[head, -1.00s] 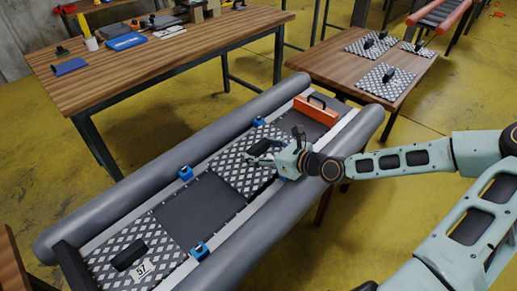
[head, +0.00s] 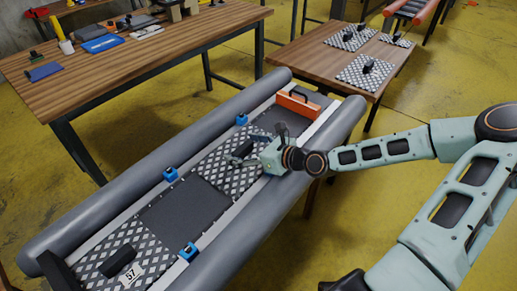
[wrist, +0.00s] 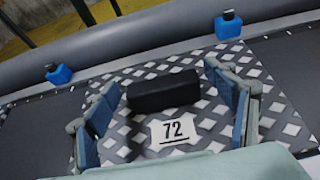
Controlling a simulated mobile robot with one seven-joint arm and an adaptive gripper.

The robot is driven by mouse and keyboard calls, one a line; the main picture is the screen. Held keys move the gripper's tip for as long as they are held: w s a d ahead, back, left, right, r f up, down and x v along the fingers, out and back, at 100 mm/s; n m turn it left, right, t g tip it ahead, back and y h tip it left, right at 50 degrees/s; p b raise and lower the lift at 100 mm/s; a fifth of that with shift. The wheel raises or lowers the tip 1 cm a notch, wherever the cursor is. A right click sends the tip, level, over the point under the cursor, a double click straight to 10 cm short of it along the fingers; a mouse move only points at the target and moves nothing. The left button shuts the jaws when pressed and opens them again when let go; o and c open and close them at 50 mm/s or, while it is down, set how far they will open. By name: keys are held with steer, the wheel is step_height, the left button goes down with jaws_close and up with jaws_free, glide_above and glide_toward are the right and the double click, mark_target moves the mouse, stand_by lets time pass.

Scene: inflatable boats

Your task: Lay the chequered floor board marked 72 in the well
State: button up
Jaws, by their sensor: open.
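The chequered board marked 72 (wrist: 205,112) lies in the well of the grey boat, flat as far as I can see; it shows in the head view (head: 219,177) too. Its black block handle (wrist: 163,92) and white label 72 (wrist: 178,131) are clear in the wrist view. My gripper (wrist: 162,84) is open above the board, with its fingers on either side of the handle and apart from it. In the head view my gripper (head: 243,152) hides part of the board. Dark bare well floor (head: 185,212) shows on the near side of the board.
A chequered board marked 57 (head: 92,272) lies at the near end. Blue clips (head: 170,174) line the well's sides. An orange cross piece (head: 297,104) stands at the far end. More chequered boards (head: 365,72) lie on the right table. Grey tubes (head: 150,165) flank the well.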

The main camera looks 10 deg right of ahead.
steer(key=p+v, duration=0.1)
steer(key=v, duration=0.2)
steer(key=p+v, duration=0.1)
steer(key=v, duration=0.3)
steer(key=p+v, duration=0.1)
steer(key=v, duration=0.2)
steer(key=shift+d+r+p, duration=0.15)
steer(key=shift+r+p, duration=0.25)
steer(key=shift+r, duration=0.1)
steer(key=shift+v, duration=0.8)
steer(key=shift+s, duration=0.1)
steer(key=shift+f, duration=0.1)
